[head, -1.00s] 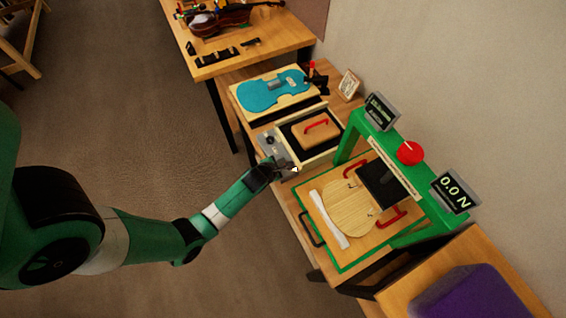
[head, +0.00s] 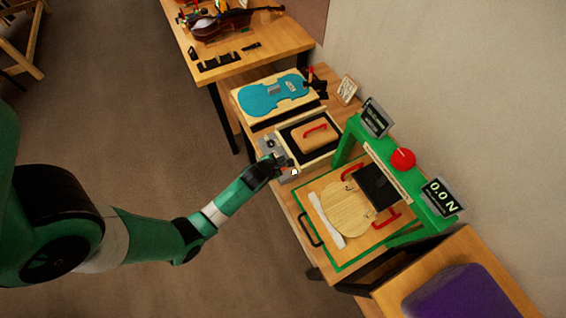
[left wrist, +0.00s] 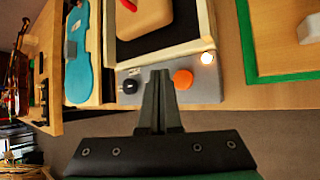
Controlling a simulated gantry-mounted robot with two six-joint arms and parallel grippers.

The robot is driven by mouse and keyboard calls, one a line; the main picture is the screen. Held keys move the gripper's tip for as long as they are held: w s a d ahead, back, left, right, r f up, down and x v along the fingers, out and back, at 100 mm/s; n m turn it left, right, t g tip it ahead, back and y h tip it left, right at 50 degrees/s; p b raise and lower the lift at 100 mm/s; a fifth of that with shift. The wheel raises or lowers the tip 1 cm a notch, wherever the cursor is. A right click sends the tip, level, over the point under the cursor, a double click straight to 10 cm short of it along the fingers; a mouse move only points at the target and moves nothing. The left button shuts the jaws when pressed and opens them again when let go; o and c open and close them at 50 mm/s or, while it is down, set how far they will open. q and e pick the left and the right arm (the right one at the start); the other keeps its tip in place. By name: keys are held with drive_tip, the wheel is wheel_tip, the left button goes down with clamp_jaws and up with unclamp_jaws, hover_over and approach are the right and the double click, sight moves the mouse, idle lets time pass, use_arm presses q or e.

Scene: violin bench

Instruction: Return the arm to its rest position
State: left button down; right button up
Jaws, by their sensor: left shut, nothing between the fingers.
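My left arm (head: 205,221) reaches in from the left in the head view. Its gripper (head: 280,160) is at the front edge of the bench, close to the grey control panel of a framed box. In the left wrist view the gripper (left wrist: 158,75) is shut with its fingers together and nothing between them. The fingertips lie just in front of the grey panel (left wrist: 205,88), which has a black knob (left wrist: 130,86), an orange button (left wrist: 183,79) and a lit lamp (left wrist: 208,58). I cannot tell whether they touch it. My right gripper is not in view.
The box holds a wooden block with a red handle (head: 316,128). A blue violin-shaped plate (head: 272,95) lies beyond it. A green frame (head: 415,200) stands over a wooden violin plate (head: 345,208) to the right. A purple pad (head: 465,295) is at lower right. Open floor lies left.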

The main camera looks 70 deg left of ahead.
use_arm(q)
wheel_tip(320, 180, up, 2)
drive_tip(key=shift+r+p, duration=0.15)
drive_tip(key=shift+p, duration=0.45)
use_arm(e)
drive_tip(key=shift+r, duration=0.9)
